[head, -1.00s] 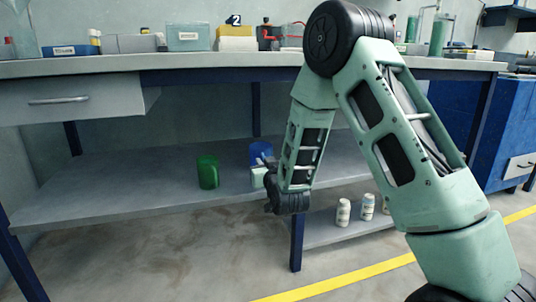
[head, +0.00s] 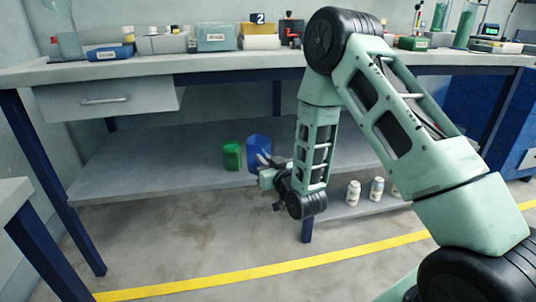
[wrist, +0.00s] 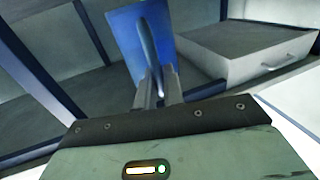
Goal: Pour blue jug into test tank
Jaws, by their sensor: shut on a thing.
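The blue jug (head: 257,146) is upright beside the green jug (head: 232,155) in the head view, in front of the lower shelf. My gripper (head: 266,162) is at the jug's right side, with its fingers shut on the handle. In the wrist view, my fingers (wrist: 159,88) close around the jug's upright handle, and the blue jug (wrist: 128,38) fills the space beyond them. The jug's inside is hidden. I cannot pick out the test tank in either view.
The workbench (head: 130,70) holds several boxes and bottles on top, with a drawer (head: 110,98) below. Several white bottles (head: 353,192) stand low on the right. Another table's corner (head: 14,198) shows at left. The floor (head: 190,240) in front is clear.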

